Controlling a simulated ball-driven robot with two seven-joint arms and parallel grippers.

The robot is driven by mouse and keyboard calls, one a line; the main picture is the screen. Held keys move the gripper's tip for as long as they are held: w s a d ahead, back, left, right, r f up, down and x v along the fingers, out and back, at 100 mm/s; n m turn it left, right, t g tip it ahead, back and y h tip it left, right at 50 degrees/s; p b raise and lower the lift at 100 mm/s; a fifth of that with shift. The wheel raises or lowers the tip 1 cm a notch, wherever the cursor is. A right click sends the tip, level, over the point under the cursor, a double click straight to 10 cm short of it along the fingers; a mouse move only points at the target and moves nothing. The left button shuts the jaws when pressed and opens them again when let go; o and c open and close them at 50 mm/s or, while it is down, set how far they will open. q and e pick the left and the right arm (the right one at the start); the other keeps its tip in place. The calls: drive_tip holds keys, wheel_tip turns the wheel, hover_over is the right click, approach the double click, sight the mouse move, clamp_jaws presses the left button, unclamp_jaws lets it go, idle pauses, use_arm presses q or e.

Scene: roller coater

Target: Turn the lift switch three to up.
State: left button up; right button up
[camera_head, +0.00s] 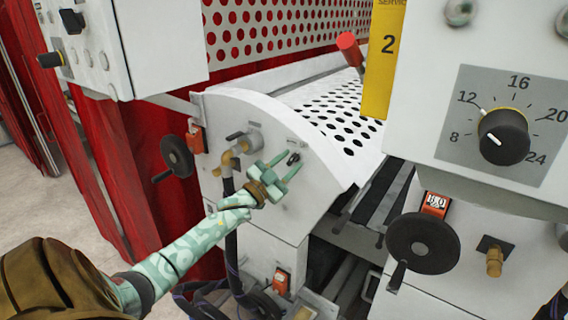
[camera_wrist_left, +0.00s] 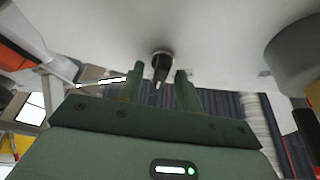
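The lift switch (camera_head: 293,158) is a small black knob on the white side panel of the machine, under a small label. In the left wrist view the black switch lever (camera_wrist_left: 161,67) stands out from a round metal collar, between my two finger tips. My left gripper (camera_head: 286,167) is open, its pale green fingers pointing at the panel just by the switch. In the wrist view its fingers (camera_wrist_left: 160,82) stand on either side of the lever, with gaps visible. I cannot tell whether the tips touch the panel. My right gripper is not in view.
A brass valve (camera_head: 232,157) with a dark hose sits left of my gripper. A black handwheel (camera_head: 177,157) is farther left, another handwheel (camera_head: 422,243) lower right. A dial box (camera_head: 503,135) stands at right. A perforated white cover (camera_head: 335,112) slopes above the panel.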

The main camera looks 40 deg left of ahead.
use_arm(q)
drive_tip(key=b+v, duration=0.2)
drive_tip(key=v, duration=1.4)
drive_tip(key=shift+f, duration=0.15)
